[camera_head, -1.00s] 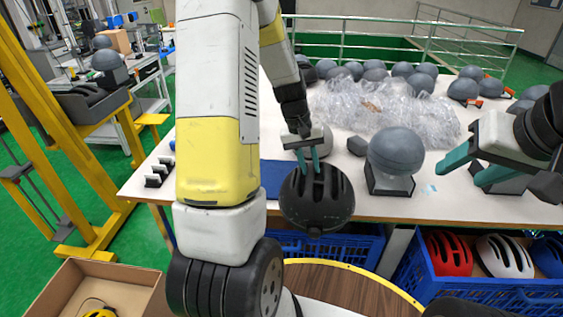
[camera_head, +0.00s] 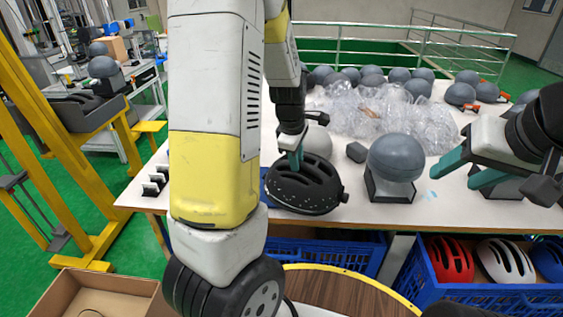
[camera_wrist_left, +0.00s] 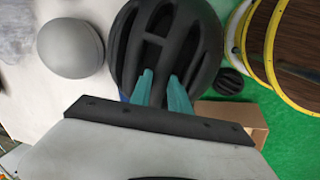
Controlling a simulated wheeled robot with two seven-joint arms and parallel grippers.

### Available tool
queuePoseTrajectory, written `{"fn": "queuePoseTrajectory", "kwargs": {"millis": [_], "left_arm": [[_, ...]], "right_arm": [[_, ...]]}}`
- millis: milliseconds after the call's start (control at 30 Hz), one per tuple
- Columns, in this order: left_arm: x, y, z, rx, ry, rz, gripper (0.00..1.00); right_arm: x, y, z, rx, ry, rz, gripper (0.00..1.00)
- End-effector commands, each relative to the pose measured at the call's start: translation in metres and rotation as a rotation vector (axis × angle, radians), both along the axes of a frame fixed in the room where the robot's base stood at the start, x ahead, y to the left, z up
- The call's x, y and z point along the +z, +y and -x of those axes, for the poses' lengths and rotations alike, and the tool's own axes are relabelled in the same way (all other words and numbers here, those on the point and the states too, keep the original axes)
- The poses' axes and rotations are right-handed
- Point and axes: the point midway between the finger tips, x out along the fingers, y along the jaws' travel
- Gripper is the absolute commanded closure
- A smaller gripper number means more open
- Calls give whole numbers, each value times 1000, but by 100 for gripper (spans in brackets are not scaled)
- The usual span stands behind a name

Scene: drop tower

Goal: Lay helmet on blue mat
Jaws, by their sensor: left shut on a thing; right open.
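A black helmet (camera_head: 305,184) with long vents is in my left gripper (camera_head: 295,158), whose teal fingers are shut on it. The helmet is tilted at the front edge of the white table. In the left wrist view the helmet (camera_wrist_left: 168,40) fills the top middle, with the left gripper's fingers (camera_wrist_left: 160,88) on its shell. Only a sliver of the blue mat (camera_head: 265,185) shows left of the helmet; the helmet and my arm hide the rest. I cannot tell whether the helmet touches the mat. My right gripper (camera_head: 462,170) is open and empty over the table's right part.
A grey headform (camera_head: 396,158) on a dark base stands right of the helmet. A pale dome (camera_wrist_left: 68,47) is close beside it. Clear plastic wrap (camera_head: 385,112) and several grey domes lie behind. Blue crates (camera_head: 480,292) with helmets sit below; a cardboard box (camera_head: 75,287) is lower left.

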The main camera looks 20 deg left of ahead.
Motion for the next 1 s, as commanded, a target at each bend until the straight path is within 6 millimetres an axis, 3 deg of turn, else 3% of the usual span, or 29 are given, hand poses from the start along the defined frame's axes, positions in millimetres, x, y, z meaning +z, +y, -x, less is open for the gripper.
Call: {"fn": "queuePoseTrajectory", "kwargs": {"millis": [600, 1000], "left_arm": [[-12, 120, -42, 5, 1, 0, 100], [-14, 144, -51, 1, 0, 0, 100]], "right_arm": [[0, 0, 0, 0, 0, 0, 48], [0, 0, 0, 0, 0, 0, 48]]}}
